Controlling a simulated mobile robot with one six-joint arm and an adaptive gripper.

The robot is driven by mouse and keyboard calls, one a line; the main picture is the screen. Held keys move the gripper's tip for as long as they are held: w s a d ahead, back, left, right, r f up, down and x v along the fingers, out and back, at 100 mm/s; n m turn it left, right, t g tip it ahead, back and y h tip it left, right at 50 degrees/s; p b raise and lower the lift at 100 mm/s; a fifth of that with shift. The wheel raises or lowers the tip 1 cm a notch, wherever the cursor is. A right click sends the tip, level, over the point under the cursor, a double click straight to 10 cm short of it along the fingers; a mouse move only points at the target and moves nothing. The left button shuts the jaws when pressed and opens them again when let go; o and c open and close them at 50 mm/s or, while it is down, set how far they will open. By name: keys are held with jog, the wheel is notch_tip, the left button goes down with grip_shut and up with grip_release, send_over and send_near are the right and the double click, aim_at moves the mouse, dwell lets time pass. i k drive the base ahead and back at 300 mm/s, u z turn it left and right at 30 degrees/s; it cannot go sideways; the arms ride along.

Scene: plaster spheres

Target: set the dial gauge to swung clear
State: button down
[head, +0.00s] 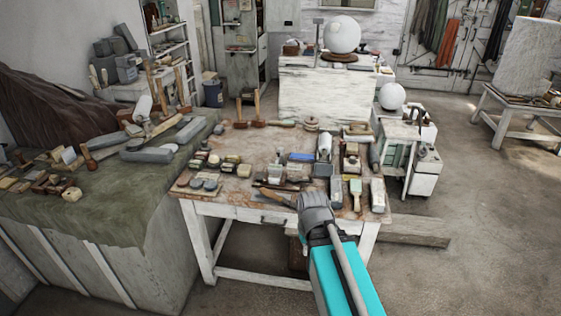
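A large white plaster sphere (342,34) rests on a dark round base on the pale block at the back. A thin grey upright post (318,42) with a short flat top stands just left of this sphere. I cannot make out a dial gauge on it; the gauge is too small to tell. A smaller white sphere (392,96) sits on the cabinet to the right. My arm, teal and grey, reaches up from the bottom to the front edge of the worktable.
The worktable (240,150) between me and the large sphere is crowded with blocks, brushes and mallets. A cloth-covered bench (110,220) with tools stands left. The white pedestal block (325,98) bears the large sphere. Open floor (470,220) lies to the right.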

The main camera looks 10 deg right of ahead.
aim_at(275, 168)
jog(key=z, duration=0.1)
jog(key=i, duration=1)
jog(key=u, duration=0.1)
